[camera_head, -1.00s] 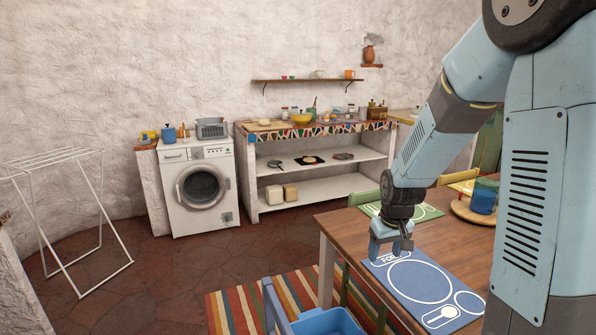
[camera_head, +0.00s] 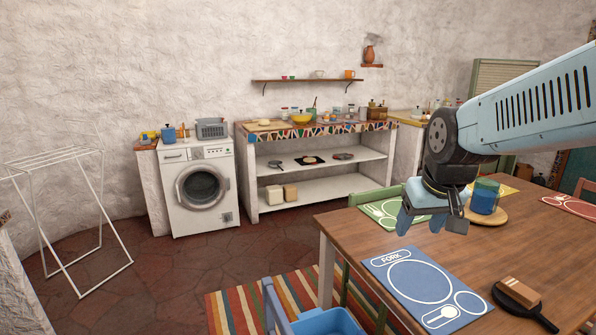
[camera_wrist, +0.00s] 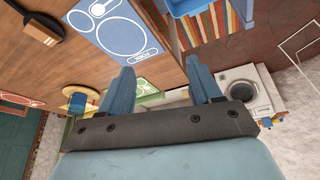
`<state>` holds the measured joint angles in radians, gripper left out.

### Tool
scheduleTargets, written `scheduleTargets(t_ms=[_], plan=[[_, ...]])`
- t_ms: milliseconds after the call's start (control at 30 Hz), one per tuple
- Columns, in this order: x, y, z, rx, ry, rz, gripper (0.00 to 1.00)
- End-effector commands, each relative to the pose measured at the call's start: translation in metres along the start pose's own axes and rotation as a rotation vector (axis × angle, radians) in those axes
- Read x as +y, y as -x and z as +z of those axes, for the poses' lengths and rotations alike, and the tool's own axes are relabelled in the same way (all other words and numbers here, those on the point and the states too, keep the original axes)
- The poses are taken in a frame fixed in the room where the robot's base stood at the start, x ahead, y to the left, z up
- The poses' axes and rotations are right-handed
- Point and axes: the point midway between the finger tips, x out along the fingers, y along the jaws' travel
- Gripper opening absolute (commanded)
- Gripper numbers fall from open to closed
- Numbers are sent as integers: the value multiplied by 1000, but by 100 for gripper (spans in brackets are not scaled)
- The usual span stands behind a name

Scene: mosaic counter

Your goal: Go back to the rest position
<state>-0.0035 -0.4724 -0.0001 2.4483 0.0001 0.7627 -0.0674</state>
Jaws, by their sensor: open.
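My gripper (camera_head: 422,222) is open and empty, held above the left part of the wooden table (camera_head: 375,233) in the head view. In the wrist view my gripper (camera_wrist: 160,85) shows two blue fingers spread apart with nothing between them. A blue placemat (camera_head: 398,283) with white outlines and the word FORK lies on the table in front of my gripper. A green placemat (camera_head: 377,212) lies behind the gripper and is partly hidden by it. My arm reaches in from the right edge of the head view.
A round wooden board (camera_head: 488,217) carries a blue and green cup (camera_head: 485,194). A black pan (camera_head: 517,294) with a brown block lies near the table's front right. A blue bin (camera_head: 328,322) stands by the table. A washing machine (camera_head: 205,187) and drying rack (camera_head: 70,215) stand left.

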Motion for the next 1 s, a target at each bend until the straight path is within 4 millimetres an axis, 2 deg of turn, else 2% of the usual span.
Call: scheduleTargets(t_ms=[33,200,400,600,1000], plan=[[0,10,6,15,-8,1,64],[-1,36,28,47,-33,3,64],[-3,58,51,77,-58,5,64],[-3,66,62,88,-70,5,64],[-3,67,63,88,-71,5,64]])
